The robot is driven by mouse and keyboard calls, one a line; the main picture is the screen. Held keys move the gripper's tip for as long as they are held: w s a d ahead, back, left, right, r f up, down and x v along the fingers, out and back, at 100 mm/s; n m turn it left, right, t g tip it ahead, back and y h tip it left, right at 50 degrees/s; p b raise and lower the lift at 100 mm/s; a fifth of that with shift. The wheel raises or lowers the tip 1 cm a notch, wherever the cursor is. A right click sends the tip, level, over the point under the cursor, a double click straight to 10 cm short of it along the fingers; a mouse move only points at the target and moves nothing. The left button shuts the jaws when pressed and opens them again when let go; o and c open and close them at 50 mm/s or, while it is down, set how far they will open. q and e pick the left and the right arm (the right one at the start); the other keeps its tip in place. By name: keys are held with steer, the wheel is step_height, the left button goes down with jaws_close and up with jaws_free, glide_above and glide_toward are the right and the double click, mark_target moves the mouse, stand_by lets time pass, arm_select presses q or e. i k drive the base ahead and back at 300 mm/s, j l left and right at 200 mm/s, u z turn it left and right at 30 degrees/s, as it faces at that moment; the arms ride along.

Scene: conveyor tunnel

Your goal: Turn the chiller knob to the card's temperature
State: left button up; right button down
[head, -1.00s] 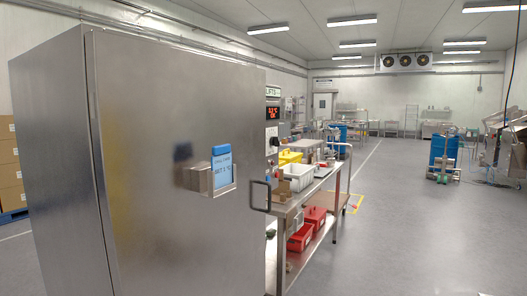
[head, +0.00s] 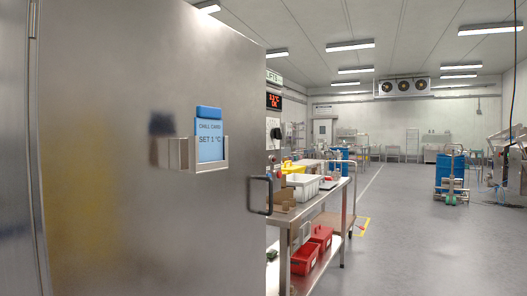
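The blue chill card (head: 209,138) stands in a metal holder (head: 215,166) on the large steel door (head: 110,200) close in front of me. It reads "CHILL CARD, SET 1 °C". Past the door's right edge is a control panel with a small red-lit display (head: 273,101), whose digits are too small to read surely. Below the display is a round dark knob (head: 275,133) on a light plate; its setting cannot be made out. Neither of my grippers is in view.
A dark door handle (head: 260,195) sticks out at the door's right edge. A steel table (head: 313,197) holds a white bin (head: 303,187) and brown items, with red bins (head: 304,259) on its lower shelf. The grey floor (head: 420,250) to the right is clear up to a blue barrel (head: 444,172).

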mark_target(276, 133)
steer(key=i+l+u, duration=0.3)
steer(key=i+l, duration=0.15)
steer(key=l, duration=0.2)
steer(key=i+l+u, duration=0.15)
steer(key=l, duration=0.25)
